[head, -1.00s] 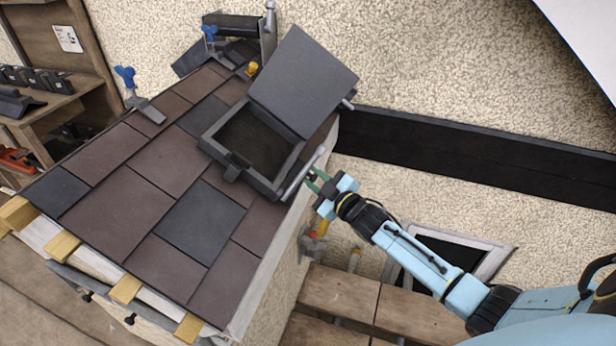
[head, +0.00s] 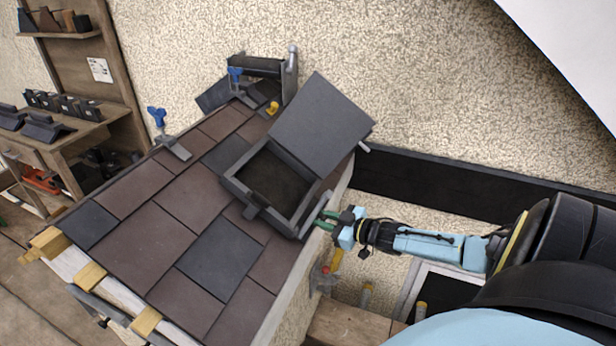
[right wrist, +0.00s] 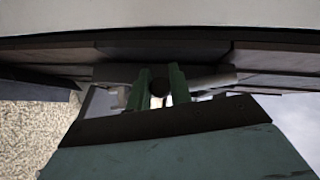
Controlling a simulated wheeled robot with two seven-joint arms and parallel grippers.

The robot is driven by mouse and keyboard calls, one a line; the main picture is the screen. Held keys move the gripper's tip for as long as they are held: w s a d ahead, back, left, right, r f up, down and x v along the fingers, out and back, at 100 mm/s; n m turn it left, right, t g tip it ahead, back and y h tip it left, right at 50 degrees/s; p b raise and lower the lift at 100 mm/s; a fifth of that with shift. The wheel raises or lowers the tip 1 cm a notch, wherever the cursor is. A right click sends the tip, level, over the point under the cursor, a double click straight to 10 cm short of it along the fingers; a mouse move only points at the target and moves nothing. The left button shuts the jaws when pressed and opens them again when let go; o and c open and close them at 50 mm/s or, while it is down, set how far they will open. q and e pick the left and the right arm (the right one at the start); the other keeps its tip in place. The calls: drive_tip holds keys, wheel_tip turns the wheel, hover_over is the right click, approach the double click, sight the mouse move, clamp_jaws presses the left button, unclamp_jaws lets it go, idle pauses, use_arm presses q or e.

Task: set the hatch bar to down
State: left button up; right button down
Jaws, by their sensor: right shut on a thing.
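The roof hatch (head: 231,182) is a dark square frame with its flat grey lid (head: 322,115) standing open. The hatch bar (head: 312,218) is a grey bar at the right side of the hatch frame, partly hidden by my right gripper in the head view. My right gripper (head: 328,219) reaches in from the right beside the hatch. In the right wrist view its green fingers (right wrist: 159,88) are shut on the grey bar (right wrist: 217,79). My left gripper is not in view.
Brown and slate tiles (head: 140,190) cover the sloping roof. Clamps with blue handles (head: 157,118) stand along its upper edge. A dark ledge (head: 430,178) runs along the wall behind my right arm. A shelf with tiles (head: 60,120) is at the left.

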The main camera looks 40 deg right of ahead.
drive_tip(key=shift+f, duration=0.1)
idle(0.3)
drive_tip(key=c, duration=1.4)
unclamp_jaws()
drive_tip(key=shift+o, duration=0.2)
drive_tip(key=p+v, duration=0.3)
drive_tip(key=v, duration=1)
drive_tip(key=shift+s+d, duration=0.15)
